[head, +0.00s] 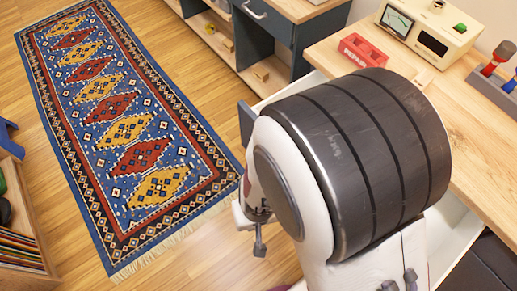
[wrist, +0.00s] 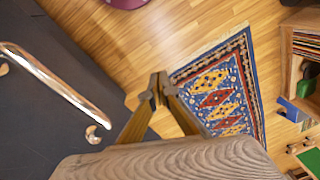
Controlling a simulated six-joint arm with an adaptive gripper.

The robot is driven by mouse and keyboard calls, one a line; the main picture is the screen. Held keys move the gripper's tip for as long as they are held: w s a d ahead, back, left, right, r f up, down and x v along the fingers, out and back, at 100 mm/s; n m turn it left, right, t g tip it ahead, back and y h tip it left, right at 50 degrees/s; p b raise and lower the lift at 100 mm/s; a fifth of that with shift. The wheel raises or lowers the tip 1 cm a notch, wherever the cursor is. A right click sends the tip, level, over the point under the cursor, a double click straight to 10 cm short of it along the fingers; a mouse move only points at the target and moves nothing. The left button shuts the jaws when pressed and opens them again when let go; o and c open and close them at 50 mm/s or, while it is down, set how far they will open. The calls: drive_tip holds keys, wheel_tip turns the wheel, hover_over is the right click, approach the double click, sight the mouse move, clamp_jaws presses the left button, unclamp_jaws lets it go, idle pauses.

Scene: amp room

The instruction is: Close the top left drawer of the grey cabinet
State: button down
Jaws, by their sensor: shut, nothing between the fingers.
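The grey cabinet with a wooden top (head: 470,120) stands at the right of the head view, largely behind my arm. A drawer with pale walls (head: 294,84) stands pulled out from it; the end of its dark grey front (head: 246,122) shows left of my arm. My arm hides most of this drawer. My gripper (head: 259,246) is low beside the arm, over the floor on the room side. In the wrist view my gripper (wrist: 158,86) is shut and empty. A dark grey panel (wrist: 50,130) with a metal handle (wrist: 60,85) lies left of the fingers, apart from them.
A red tray (head: 362,50), a cream instrument (head: 428,30) and a tool holder (head: 495,80) are on the top. Another dark cabinet (head: 265,25) stands at the back. A patterned rug (head: 125,130) covers open floor; a wooden shelf (head: 20,220) stands at left.

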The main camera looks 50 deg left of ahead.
drive_tip(key=s+a+f+n+t+y, duration=0.15)
drive_tip(key=f+n+t, duration=0.25)
drive_tip(key=f, duration=0.5)
drive_tip(key=s+a+f+n+t+y, duration=0.1)
drive_tip(key=a+f+n+t+y, duration=0.2)
drive_tip(key=f, duration=0.6)
drive_tip(key=w+a+r+n+t+y, duration=0.2)
drive_tip(key=r+n+t+y, duration=0.1)
drive_tip(key=r, duration=0.4)
drive_tip(key=w+a+r+n+t+y, duration=0.2)
drive_tip(key=a+r+n+t+y, duration=0.1)
drive_tip(key=r, duration=0.5)
drive_tip(key=shift+w+r+y, duration=0.2)
drive_tip(key=shift+r+y, duration=0.1)
drive_tip(key=shift+y, duration=0.35)
drive_tip(key=shift+w+a, duration=0.1)
drive_tip(key=shift+w, duration=0.05)
drive_tip(key=w+a, duration=0.6)
drive_tip(key=w, duration=0.4)
drive_tip(key=shift+w+a, duration=0.35)
drive_tip(key=shift+w, duration=0.05)
